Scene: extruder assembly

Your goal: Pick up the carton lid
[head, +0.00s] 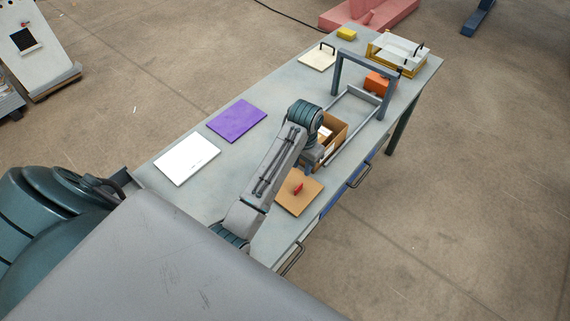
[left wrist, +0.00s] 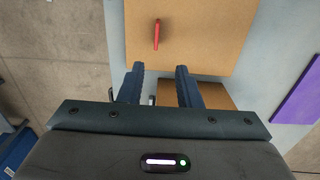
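The carton lid (head: 292,204) is a flat tan square lying on the grey table near its front edge. A small red handle (head: 298,189) stands up from its middle. In the left wrist view the lid (left wrist: 212,35) fills the upper middle, with the red handle (left wrist: 156,34) ahead of the fingertips. My left gripper (left wrist: 159,72) is open and empty; its two blue fingers are apart, over the lid's edge, and the handle is not between them. In the head view my wrist hides most of the gripper. The open carton (head: 338,130) stands just beyond it. My right gripper is not seen.
A grey metal frame (head: 339,70) stands around and beyond the carton, with an orange block (head: 377,83) by it. A purple panel (head: 237,120) and a white panel (head: 187,159) lie flat to the left. A yellow-and-white stack (head: 392,57) is at the far end.

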